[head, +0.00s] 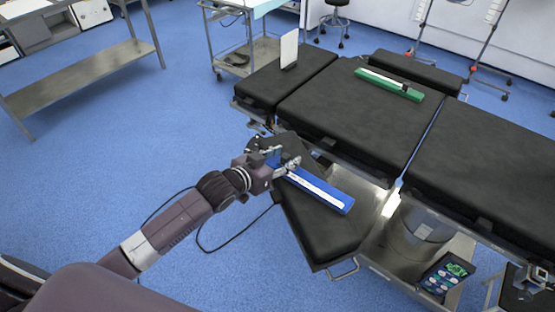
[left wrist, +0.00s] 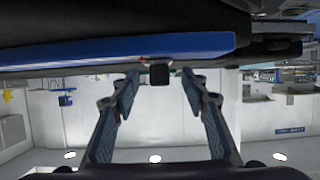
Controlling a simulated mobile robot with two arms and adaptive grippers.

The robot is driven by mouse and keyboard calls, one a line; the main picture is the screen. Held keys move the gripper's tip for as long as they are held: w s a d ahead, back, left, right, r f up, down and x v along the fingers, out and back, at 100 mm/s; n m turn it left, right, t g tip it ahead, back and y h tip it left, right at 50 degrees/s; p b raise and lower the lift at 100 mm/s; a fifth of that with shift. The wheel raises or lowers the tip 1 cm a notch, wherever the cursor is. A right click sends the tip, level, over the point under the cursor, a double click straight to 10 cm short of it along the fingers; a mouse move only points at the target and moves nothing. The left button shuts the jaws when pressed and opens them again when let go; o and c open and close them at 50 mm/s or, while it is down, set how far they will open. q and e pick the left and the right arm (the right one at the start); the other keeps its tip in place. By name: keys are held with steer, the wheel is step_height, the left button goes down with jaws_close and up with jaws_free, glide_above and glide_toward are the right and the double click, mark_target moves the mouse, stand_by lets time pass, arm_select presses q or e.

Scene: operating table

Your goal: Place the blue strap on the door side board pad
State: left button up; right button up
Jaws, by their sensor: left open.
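The blue strap (head: 325,192), a long bar with a white stripe, lies over the black angled board pad (head: 330,232) on the near side of the operating table. My left gripper (head: 291,166) is at the strap's left end. In the left wrist view the blue strap (left wrist: 150,46) runs across the top, with a small dark block (left wrist: 158,75) hanging at its edge. The open fingers of my left gripper (left wrist: 158,82) stand apart on either side of that block. I cannot tell whether they touch it.
The operating table's black pads (head: 355,115) lie beyond. A green strap (head: 388,84) lies on its far side and a white plate (head: 289,50) stands at its left end. A tablet (head: 446,275) rests low by the base. Blue floor (head: 130,150) is clear at left.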

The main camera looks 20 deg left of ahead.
arm_select(q)
steer(key=v, duration=1.1)
steer(key=shift+s+r, duration=0.2)
steer(key=shift+s, duration=0.1)
steer(key=shift+a+f, duration=0.1)
steer(key=shift+a, duration=0.1)
steer(key=a+f+n+g+y, duration=0.1)
steer(key=a+f, duration=0.2)
steer(key=f, duration=0.5)
steer(key=a+f+n+g+y, duration=0.15)
steer(key=a+f, duration=0.25)
steer(key=f, duration=0.4)
steer(key=s+a+f+g+y, duration=0.15)
steer(key=s+f, duration=0.25)
steer(key=f, duration=0.5)
steer(key=s+a+f+g, duration=0.1)
steer(key=s+a+f, duration=0.1)
steer(key=s+f, duration=0.45)
steer(key=s+d+f+g, duration=0.3)
steer(key=s+f, duration=0.9)
steer(key=s, duration=0.4)
steer(key=s+d+f+g, duration=0.3)
steer(key=s+d+f, duration=0.2)
steer(key=s+f, duration=0.6)
steer(key=s+m, duration=0.1)
steer(key=s, duration=0.4)
steer(key=shift+s+f+g+y, duration=0.3)
steer(key=shift+s+f+g, duration=0.05)
steer(key=shift+f+g, duration=0.05)
